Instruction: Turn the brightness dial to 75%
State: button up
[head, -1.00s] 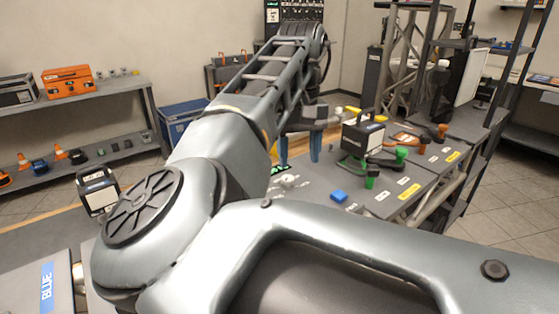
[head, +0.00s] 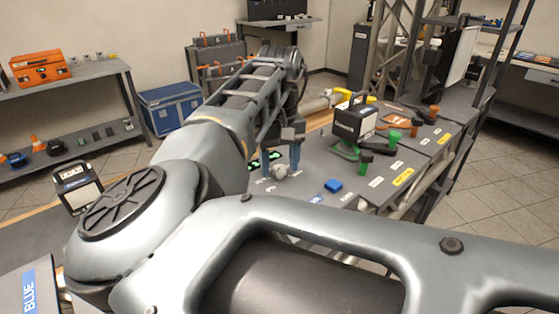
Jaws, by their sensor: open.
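A small light-grey knob (head: 280,172), which looks like the dial, stands on the grey bench top (head: 325,160). My gripper (head: 284,162) points down at it, with blue fingers apart and the knob low between or just in front of them. I cannot tell whether the fingers touch it. A green lit display (head: 264,159) lies just left of the fingers, partly hidden by my arm. Its reading is too small to make out. Small white labels lie around the knob.
A blue block (head: 333,185) sits right of the knob. A black-framed box lamp (head: 354,122), green clamps (head: 392,138) and a yellow tool (head: 350,96) stand farther back. My arm covers much of the left and front. A dark metal rack (head: 470,80) rises at the right.

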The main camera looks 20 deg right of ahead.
jog(key=shift+c, duration=0.3)
jog(key=c, duration=1)
